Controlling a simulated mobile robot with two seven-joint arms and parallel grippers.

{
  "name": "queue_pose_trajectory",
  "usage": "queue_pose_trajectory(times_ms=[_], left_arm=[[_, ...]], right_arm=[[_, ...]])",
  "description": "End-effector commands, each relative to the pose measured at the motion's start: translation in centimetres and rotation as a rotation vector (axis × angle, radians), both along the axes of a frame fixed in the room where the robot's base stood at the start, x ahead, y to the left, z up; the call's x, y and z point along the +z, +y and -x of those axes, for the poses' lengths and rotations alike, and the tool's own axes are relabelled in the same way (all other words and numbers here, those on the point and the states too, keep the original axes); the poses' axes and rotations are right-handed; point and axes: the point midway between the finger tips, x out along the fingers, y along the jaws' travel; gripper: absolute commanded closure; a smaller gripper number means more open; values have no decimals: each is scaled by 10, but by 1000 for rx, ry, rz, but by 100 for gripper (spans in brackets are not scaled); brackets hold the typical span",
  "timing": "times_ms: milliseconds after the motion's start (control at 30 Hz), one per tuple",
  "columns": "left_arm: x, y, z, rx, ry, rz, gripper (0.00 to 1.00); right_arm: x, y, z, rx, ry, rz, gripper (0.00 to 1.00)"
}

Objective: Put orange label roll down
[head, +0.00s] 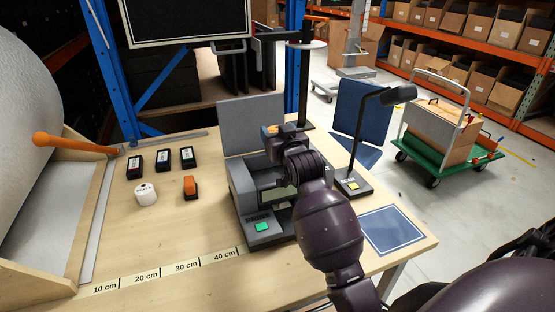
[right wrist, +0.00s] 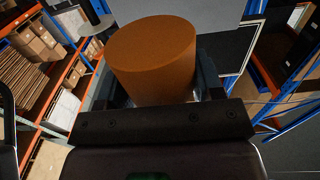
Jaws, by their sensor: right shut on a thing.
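My right gripper (head: 272,134) is over the back part of the open grey label printer (head: 246,190). It is shut on the orange label roll (right wrist: 152,60), which fills the space between the fingers in the right wrist view. In the head view only a small orange patch of the roll (head: 270,129) shows at the fingers. My arm hides part of the printer's inside, so I cannot tell whether the roll touches the printer. The printer's lid (head: 251,126) stands raised behind it. My left gripper is not in view.
A white label roll (head: 146,194), an orange-and-black item (head: 190,187) and three dark boxes (head: 161,159) are on the wooden table (head: 165,235). A lamp (head: 352,183) and blue mat (head: 391,229) are to the right. Bare tabletop lies left of the printer.

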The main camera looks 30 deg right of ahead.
Motion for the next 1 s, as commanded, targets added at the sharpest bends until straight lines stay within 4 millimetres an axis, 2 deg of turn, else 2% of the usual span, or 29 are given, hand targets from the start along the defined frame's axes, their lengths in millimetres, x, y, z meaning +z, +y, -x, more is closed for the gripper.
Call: queue_pose_trajectory(times_ms=[33,100,367,633,1000], left_arm=[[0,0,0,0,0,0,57],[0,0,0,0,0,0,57],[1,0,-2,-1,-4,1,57],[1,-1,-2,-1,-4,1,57],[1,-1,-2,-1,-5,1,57]], right_arm=[[-12,0,0,0,4,-1,65],[-23,0,0,0,3,-1,65],[-43,0,0,1,1,0,65],[-77,0,0,1,2,-1,65],[-82,0,0,1,-2,0,65]])
